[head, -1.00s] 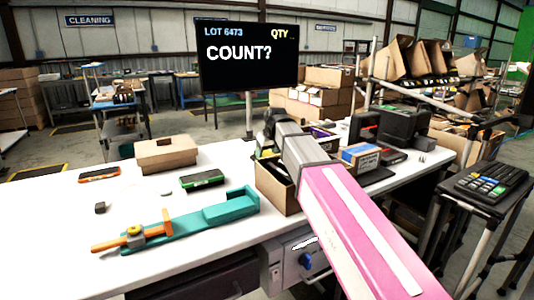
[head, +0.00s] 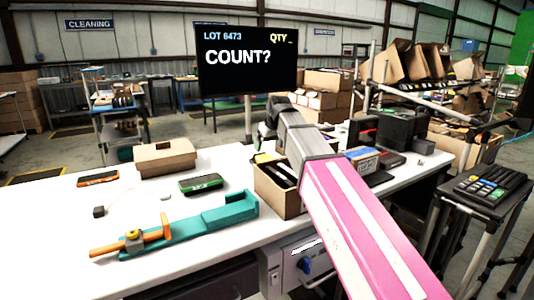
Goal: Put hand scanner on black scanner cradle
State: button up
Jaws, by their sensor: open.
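My pink and grey arm reaches over the white bench, and my gripper (head: 268,128) is the dark shape at its far end, behind the open carton. It is open; its fingertips are small and partly hidden by my wrist. I cannot pick out the hand scanner for certain. Black equipment (head: 398,130) stands at the bench's right end, with a red-marked black unit (head: 363,131) beside it. I cannot tell whether either is the black scanner cradle. My arm covers part of that area.
An open carton (head: 283,202) with dark items stands by the front edge, under my arm. A teal fixture (head: 230,211), green device (head: 201,184), orange device (head: 98,179) and lidded carton (head: 165,157) lie left. A screen (head: 248,60) rises behind.

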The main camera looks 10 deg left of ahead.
jog(key=v, duration=0.5)
jog(key=shift+s+r, duration=0.15)
jog(key=shift+r, duration=0.15)
dwell(0.4)
